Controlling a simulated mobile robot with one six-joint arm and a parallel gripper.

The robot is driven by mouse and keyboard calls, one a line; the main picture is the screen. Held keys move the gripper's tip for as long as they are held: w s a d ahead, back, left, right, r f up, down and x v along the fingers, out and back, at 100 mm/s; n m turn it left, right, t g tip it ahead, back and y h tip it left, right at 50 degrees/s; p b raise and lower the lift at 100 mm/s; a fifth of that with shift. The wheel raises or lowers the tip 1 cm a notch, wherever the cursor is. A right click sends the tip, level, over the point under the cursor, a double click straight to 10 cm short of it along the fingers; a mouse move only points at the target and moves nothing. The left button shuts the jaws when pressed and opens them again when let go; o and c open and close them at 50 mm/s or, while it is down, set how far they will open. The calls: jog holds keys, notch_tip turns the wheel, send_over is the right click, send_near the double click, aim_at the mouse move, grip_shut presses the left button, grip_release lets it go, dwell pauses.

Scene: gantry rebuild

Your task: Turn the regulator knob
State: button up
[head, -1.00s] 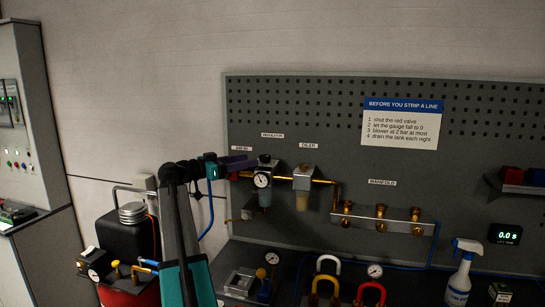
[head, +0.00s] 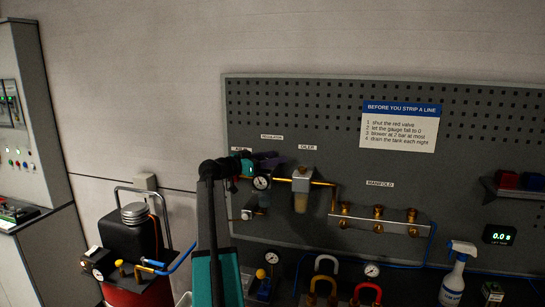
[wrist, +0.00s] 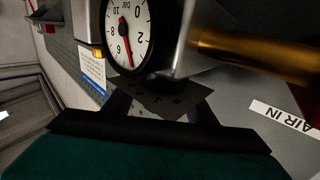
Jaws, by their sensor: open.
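The regulator is a grey body with a round white gauge (head: 262,183) on the pegboard. In the wrist view my gripper's two dark fingers (wrist: 160,104) stand apart, near a dark knob-like part (wrist: 155,85) at the end of the regulator body. I cannot tell whether the fingers touch it.
An oiler (head: 302,180) stands just right of the regulator, joined by a brass pipe. The manifold (head: 380,220) is further right. A brass pipe (wrist: 250,45) and the AIR IN label (wrist: 285,121) are close in the wrist view. A compressor (head: 132,240) stands at lower left.

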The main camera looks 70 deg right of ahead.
jog(key=shift+s+d, duration=0.1)
jog(key=c, duration=1)
jog(key=shift+a+f, duration=0.1)
jog(key=shift+a, duration=0.35)
jog(key=shift+c, duration=0.2)
jog(key=shift+d, duration=0.35)
jog(key=shift+b, duration=0.4)
jog(key=shift+d+n+t+h+b, duration=0.1)
jog(key=shift+n+t+h+b, duration=0.4)
jog(key=shift+b, duration=0.35)
